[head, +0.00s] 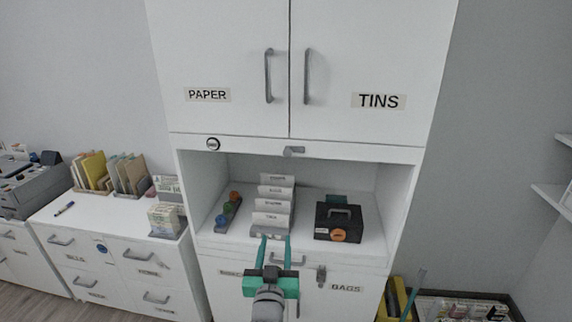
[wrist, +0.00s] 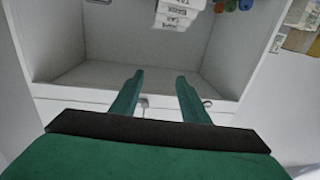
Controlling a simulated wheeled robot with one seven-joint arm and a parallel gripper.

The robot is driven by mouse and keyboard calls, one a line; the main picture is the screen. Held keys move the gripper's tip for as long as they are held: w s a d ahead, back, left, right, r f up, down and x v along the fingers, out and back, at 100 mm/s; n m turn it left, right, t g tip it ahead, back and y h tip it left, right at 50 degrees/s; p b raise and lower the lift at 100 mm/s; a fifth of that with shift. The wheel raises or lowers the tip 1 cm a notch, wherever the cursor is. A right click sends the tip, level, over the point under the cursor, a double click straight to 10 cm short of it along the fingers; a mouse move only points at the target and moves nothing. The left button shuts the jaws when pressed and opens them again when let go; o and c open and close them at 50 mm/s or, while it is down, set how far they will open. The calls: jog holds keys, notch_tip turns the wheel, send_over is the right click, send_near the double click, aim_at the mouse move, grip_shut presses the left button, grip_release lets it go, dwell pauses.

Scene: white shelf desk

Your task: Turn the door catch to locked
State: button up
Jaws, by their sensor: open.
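A small grey catch (head: 293,150) sits on the white rail under the upper doors, its short lever pointing sideways. It appears as a small grey piece (wrist: 143,102) between the finger bases in the wrist view. A second grey catch (head: 321,276) is on the lower door front, beside a grey handle; its lever position is too small to read. Which one is the door catch, I cannot tell. My green gripper (head: 275,239) is open and empty in front of the cabinet, left of the lower catch in the head view. Its fingers (wrist: 160,76) touch nothing I can make out.
The open niche holds white labelled cards (head: 272,203), a black box (head: 338,221) with an orange knob, and a tray of coloured knobs (head: 229,212). A round lock (head: 212,143) is on the rail. A drawer unit (head: 115,245) stands left; a yellow bin (head: 397,299) is right.

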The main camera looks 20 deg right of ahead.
aim_at(287, 154)
jog(key=w+d+r+m+h, duration=0.15)
jog(key=w+r, duration=0.25)
jog(key=r, duration=0.5)
jog(key=w+d+r+m, duration=0.2)
jog(key=w+r+m, duration=0.1)
jog(key=r, duration=0.6)
jog(key=shift+g, duration=0.4)
jog(key=x, duration=1)
jog(key=shift+w+d+f, duration=0.1)
jog(key=shift+w, duration=0.25)
grip_shut()
